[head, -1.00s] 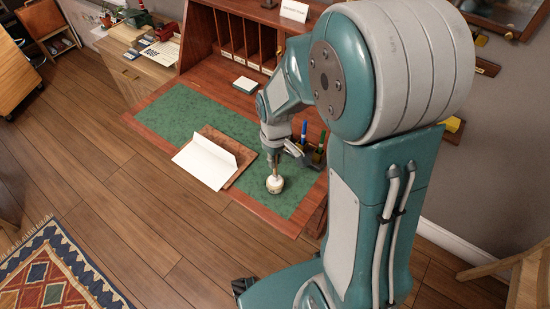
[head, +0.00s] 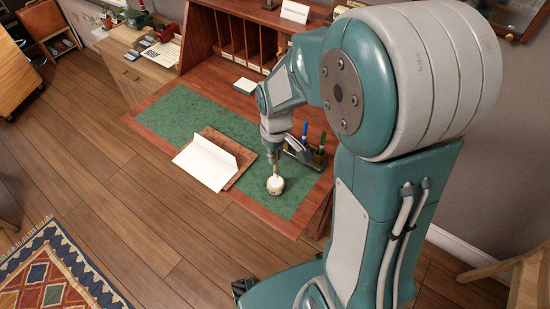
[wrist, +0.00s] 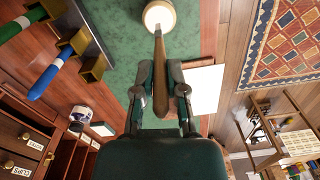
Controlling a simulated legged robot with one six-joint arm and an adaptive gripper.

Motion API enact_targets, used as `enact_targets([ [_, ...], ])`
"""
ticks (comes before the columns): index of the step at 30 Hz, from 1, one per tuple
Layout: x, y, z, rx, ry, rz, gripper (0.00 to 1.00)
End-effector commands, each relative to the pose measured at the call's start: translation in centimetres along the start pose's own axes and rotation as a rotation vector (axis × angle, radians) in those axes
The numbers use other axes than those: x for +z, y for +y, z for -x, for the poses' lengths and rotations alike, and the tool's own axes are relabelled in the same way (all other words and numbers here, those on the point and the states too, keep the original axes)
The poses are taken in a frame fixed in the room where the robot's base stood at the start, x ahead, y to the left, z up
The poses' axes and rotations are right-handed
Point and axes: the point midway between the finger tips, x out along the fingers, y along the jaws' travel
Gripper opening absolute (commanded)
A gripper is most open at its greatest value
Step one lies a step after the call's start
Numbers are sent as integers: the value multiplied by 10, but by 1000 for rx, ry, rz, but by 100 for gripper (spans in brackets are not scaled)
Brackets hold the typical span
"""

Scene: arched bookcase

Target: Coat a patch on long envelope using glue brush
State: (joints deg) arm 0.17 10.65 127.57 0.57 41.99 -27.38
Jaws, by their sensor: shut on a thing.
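My gripper (head: 276,150) points down over the green desk top and is shut on the glue brush, whose wooden handle (wrist: 160,85) shows between the fingers in the wrist view. The brush's lower end meets the mouth of the white glue pot (head: 275,186), also seen in the wrist view (wrist: 160,12); its bristles are hidden. The long white envelope (head: 205,164) lies left of the pot on a brown board, its flap raised. Part of it shows in the wrist view (wrist: 206,90). I see no clear glue on it.
A pen holder (head: 312,157) with blue and green pens stands close to the right of my gripper. Desk pigeonholes (head: 240,40) rise behind, with a small pad (head: 244,86) before them. The green surface (head: 185,115) behind the envelope is clear.

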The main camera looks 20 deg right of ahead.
Motion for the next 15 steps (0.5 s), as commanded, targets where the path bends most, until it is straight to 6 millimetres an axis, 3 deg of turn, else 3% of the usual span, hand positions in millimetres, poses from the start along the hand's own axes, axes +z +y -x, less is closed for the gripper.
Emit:
enact_targets([
  [15, -1, 0, 36, 1, 3, 0, 0],
])
